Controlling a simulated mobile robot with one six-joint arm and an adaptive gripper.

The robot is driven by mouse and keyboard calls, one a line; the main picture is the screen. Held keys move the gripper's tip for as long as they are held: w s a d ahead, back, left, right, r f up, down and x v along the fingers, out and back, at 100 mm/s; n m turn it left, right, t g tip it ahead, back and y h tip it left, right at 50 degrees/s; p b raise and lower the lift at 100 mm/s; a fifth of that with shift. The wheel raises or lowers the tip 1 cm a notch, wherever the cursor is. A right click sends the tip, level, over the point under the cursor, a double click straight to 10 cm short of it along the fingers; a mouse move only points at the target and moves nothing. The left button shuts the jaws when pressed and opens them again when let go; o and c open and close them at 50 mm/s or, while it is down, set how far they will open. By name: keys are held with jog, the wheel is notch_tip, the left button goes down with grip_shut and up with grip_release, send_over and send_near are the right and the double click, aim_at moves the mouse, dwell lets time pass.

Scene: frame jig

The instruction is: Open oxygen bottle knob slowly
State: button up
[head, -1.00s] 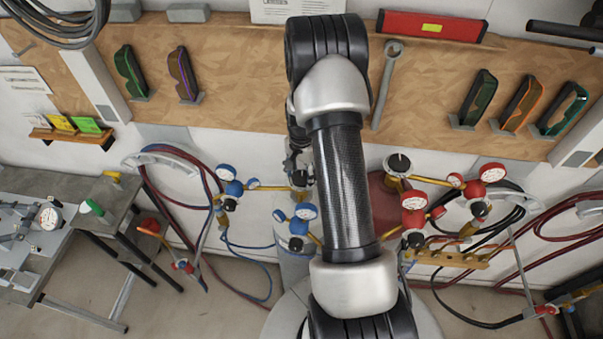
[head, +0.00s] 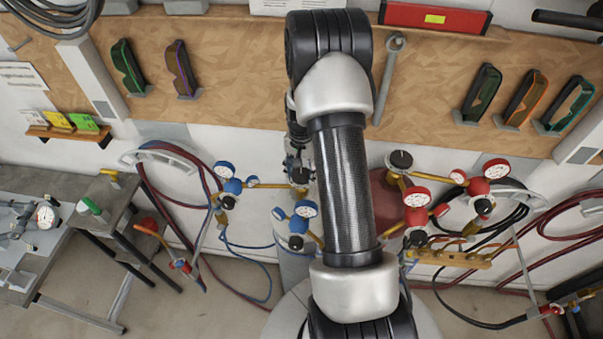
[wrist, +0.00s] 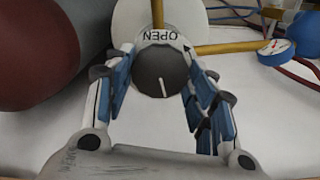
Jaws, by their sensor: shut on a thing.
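The dark round oxygen knob (wrist: 160,75) has a white pointer line that points down and slightly right in the wrist view. Around it is a white plate (wrist: 144,50) lettered OPEN, upside down, with an arrow. My gripper (wrist: 157,60) has its blue-padded fingers on either side of the knob, shut on it. In the head view my gripper (head: 298,160) is small and partly hidden behind my arm, at the blue-gauge regulators. The pale oxygen bottle (head: 294,266) stands below, mostly hidden by my arm.
A brass pipe (wrist: 225,47) and a blue gauge (wrist: 277,50) lie close to the right finger in the wrist view. A dark red bottle (wrist: 45,50) is close on the left. Red gauges (head: 495,169) and loose hoses crowd the wall.

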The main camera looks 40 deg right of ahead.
aim_at(301, 174)
jog(key=shift+n+b, duration=0.8)
jog(key=shift+n, duration=0.6)
jog(key=o, duration=1.1)
jog(key=shift+c, duration=0.2)
jog(key=shift+r, duration=0.1)
notch_tip(301, 174, up, 12)
